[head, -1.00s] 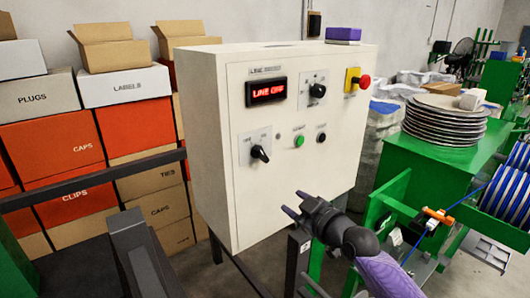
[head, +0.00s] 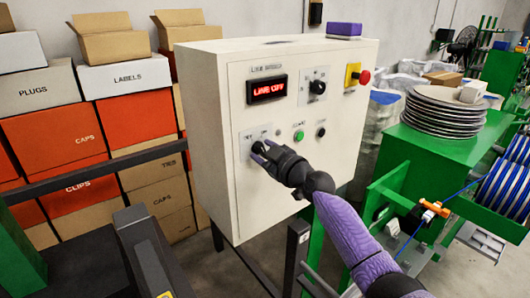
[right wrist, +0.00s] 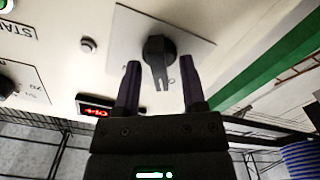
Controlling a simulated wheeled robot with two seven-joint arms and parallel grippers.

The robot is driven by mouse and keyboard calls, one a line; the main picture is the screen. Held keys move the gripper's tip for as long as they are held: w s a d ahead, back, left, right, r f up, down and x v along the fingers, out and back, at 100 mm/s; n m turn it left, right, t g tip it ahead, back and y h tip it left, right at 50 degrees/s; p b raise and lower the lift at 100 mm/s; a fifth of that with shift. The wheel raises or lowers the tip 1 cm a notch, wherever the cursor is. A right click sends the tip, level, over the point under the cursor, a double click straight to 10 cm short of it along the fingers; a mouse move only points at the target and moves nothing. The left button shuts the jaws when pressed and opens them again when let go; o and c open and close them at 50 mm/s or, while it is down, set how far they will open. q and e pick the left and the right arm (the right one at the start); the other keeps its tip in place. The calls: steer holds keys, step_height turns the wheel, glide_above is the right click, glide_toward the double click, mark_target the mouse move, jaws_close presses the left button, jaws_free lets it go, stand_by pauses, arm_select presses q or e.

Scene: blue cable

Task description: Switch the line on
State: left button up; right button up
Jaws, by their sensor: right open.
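In the right wrist view the knob (right wrist: 158,58) sits between the two fingertips, with a visible gap on each side. My right gripper (head: 262,152) is open at the knob and holds nothing. A green button (head: 299,135) and a small black button (head: 321,132) are to the right. My left gripper is not in view.
Another black knob (head: 317,87) and a red emergency button (head: 364,77) on a yellow base are higher on the panel. Stacked boxes (head: 130,120) stand at the left. A green bench with plates (head: 445,110) and a blue cable reel (head: 505,200) are at the right.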

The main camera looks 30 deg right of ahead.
jaws_close()
stand_by(0.3)
steer(key=m+b, duration=0.1)
steer(key=m, duration=0.8)
steer(key=shift+d, duration=0.15)
steer(key=shift+m, duration=1.5)
